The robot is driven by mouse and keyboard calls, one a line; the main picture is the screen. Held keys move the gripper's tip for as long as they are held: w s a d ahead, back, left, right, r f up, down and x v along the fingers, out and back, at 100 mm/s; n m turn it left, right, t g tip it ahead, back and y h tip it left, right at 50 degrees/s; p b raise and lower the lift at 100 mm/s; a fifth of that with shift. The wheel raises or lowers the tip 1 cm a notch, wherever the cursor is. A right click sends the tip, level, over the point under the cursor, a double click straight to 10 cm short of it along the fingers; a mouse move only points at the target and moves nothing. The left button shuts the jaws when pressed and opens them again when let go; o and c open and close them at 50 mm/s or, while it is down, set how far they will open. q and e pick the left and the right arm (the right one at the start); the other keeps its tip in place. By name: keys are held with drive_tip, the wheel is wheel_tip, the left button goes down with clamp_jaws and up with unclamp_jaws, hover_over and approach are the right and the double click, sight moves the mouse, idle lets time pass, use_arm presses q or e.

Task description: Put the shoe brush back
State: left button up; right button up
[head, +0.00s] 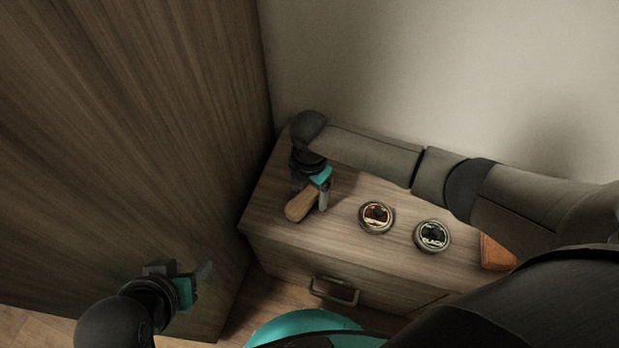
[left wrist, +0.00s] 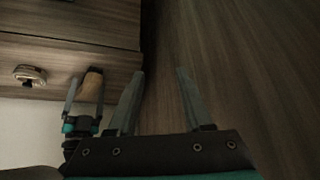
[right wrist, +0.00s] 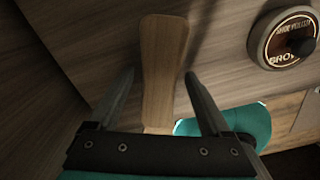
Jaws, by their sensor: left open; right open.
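The shoe brush (head: 302,204) has a light wooden handle and lies on the cabinet top near its left end. In the right wrist view its handle (right wrist: 163,65) runs between my open fingers, with a gap on each side. My right gripper (head: 323,192) is open over the brush, and its bristle end is hidden. In the left wrist view the brush (left wrist: 92,85) shows beside my right gripper's fingers. My left gripper (head: 200,285) is open and empty, low at the left in front of the tall wooden panel; its fingers (left wrist: 160,95) show in the left wrist view.
Two round shoe polish tins, one brown-labelled (head: 376,217) and one dark-labelled (head: 432,236), stand on the cabinet top (head: 345,197). An orange-brown block (head: 496,253) lies further right, partly behind my arm. A drawer handle (head: 334,291) is on the front. The tall wooden panel (head: 130,130) borders the left.

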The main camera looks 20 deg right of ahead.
sight(309, 192)
wheel_tip(309, 192, up, 4)
drive_tip(key=shift+r+p, duration=0.1)
drive_tip(key=shift+p, duration=0.95)
wheel_tip(309, 192, up, 6)
drive_tip(key=p, duration=0.3)
use_arm(q)
drive_tip(key=s+a+f+g, duration=0.1)
drive_tip(key=s+f, duration=0.1)
drive_tip(key=f, duration=0.3)
drive_tip(key=s+a+f+g+y+p, duration=0.1)
drive_tip(key=f+g, duration=0.1)
drive_tip(key=f, duration=0.4)
drive_tip(key=shift+s, duration=0.35)
use_arm(e)
drive_tip(key=shift+r, duration=0.95)
drive_tip(key=shift+f, duration=0.1)
